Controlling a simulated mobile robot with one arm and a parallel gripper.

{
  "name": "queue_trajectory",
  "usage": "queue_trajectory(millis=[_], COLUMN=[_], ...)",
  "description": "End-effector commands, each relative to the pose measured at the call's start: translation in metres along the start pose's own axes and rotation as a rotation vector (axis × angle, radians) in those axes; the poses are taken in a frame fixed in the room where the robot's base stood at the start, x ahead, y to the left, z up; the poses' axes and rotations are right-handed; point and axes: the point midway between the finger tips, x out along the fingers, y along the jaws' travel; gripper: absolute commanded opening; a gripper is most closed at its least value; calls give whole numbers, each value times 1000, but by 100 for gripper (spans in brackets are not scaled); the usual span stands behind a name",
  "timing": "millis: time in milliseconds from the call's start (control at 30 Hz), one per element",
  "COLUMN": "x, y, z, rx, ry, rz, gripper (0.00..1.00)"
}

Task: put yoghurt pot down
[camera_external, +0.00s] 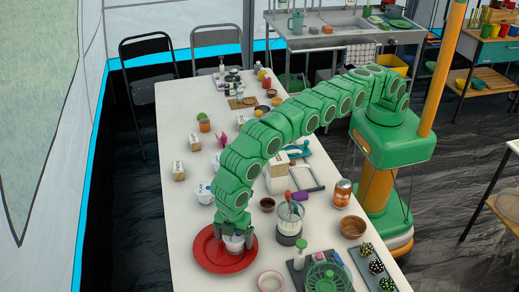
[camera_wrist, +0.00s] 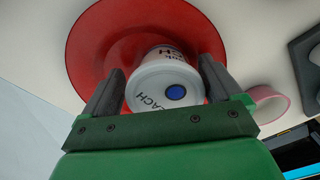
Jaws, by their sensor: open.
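The yoghurt pot (camera_external: 235,243) is white with dark lettering and stands on the red plate (camera_external: 210,254) at the near end of the long white table. In the wrist view the pot (camera_wrist: 160,88) shows its pale lid with a blue dot and the letters "ACH", with the red plate (camera_wrist: 95,45) under and around it. My gripper (camera_external: 236,236) points down over the plate. In the wrist view its two dark fingers (camera_wrist: 160,85) stand open on either side of the pot, with a gap visible at the left finger. Contact at the right finger is unclear.
A pink-rimmed bowl (camera_external: 271,281) stands close to the right of the plate. A blender-like jar (camera_external: 289,219), a can (camera_external: 342,193), a wooden bowl (camera_external: 353,227) and a green rack (camera_external: 327,276) crowd the right side. Another white pot (camera_external: 205,194) stands behind the plate.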

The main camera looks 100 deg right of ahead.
Motion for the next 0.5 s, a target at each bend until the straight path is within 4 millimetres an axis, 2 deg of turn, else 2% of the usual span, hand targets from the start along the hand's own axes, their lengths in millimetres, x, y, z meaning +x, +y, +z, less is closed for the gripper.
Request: queue_trajectory(millis=[167,500], x=[-15,-74], y=[0,1], z=[0,0], rx=[0,0], ry=[0,3], rz=[0,1], gripper=[92,92])
